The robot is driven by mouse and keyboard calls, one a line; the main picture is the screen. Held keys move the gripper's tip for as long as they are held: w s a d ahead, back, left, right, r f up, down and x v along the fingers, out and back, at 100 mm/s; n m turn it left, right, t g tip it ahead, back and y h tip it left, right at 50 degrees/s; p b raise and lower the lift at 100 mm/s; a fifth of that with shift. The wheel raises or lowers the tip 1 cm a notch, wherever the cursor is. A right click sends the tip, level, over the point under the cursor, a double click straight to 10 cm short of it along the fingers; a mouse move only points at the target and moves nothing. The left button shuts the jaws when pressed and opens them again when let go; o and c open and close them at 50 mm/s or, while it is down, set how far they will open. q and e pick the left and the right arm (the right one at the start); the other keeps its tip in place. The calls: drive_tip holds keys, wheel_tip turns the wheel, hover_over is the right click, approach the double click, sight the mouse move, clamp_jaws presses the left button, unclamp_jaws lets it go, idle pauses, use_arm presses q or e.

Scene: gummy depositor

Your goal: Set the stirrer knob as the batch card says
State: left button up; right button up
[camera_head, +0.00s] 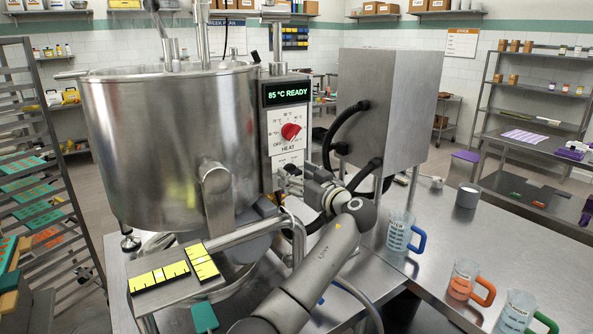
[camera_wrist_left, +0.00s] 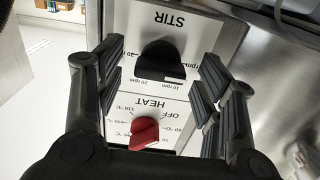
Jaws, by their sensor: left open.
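The stirrer knob (camera_wrist_left: 160,58) is black and sits under the STIR label on the white panel, which appears upside down in the left wrist view. Rpm marks surround it; its exact setting is unclear. My left gripper (camera_wrist_left: 161,75) is open, its fingers on either side of the knob with visible gaps. In the head view, my left gripper (camera_head: 289,181) is at the panel below the HEAT dial and hides the stirrer knob. The red heat knob (camera_head: 291,131) also shows in the left wrist view (camera_wrist_left: 145,133). I cannot identify the batch card.
A steel box (camera_head: 388,110) with black hoses stands close on the right. A blue-handled jug (camera_head: 399,232) stands on the steel table (camera_head: 440,222).

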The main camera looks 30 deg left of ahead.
use_arm(q)
drive_tip(key=shift+w+a, duration=0.1)
drive_tip(key=shift+a, duration=0.15)
drive_tip(key=c, duration=1)
